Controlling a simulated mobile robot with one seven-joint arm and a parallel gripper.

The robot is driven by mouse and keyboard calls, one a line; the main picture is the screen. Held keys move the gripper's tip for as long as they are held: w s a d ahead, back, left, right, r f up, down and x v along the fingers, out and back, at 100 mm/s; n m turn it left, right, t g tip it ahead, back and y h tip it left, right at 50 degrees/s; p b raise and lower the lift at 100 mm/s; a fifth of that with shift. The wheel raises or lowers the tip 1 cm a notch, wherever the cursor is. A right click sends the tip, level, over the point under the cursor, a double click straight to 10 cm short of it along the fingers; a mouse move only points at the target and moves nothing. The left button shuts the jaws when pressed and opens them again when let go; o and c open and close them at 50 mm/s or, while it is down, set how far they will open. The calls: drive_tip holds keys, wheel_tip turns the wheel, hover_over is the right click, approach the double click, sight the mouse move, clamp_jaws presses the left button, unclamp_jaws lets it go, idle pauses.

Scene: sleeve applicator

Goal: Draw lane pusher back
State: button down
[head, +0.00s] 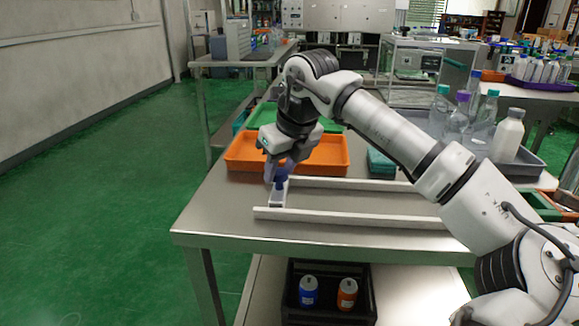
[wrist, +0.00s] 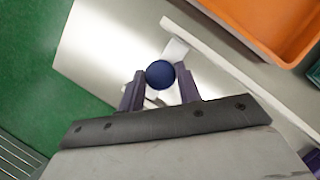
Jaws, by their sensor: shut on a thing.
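The lane is two pale parallel rails (head: 350,217) on the steel table. The lane pusher (head: 277,198) is a pale block with a dark blue round knob, at the left end between the rails. The knob (wrist: 160,74) also shows in the wrist view, between the two fingers. My gripper (head: 278,175) is over the pusher from above, its fingers shut on the knob. In the wrist view my gripper (wrist: 161,90) hides much of the pusher's block.
An orange tray (head: 335,153) lies just behind the lane, with a teal stack (head: 380,163) to its right. A grey tray with bottles (head: 508,137) stands at the right. The table's left edge is close to the pusher. Bare steel lies between the rails.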

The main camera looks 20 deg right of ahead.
drive_tip(key=shift+w+a, duration=0.35)
drive_tip(key=shift+a, duration=0.35)
drive_tip(key=c, duration=1)
unclamp_jaws()
drive_tip(key=shift+w+a, duration=0.1)
drive_tip(key=shift+a, duration=0.05)
drive_tip(key=shift+r, duration=0.25)
drive_tip(key=p+v, duration=0.2)
drive_tip(key=v, duration=1.1)
drive_tip(key=shift+s+r, duration=0.15)
drive_tip(key=shift+s, duration=0.1)
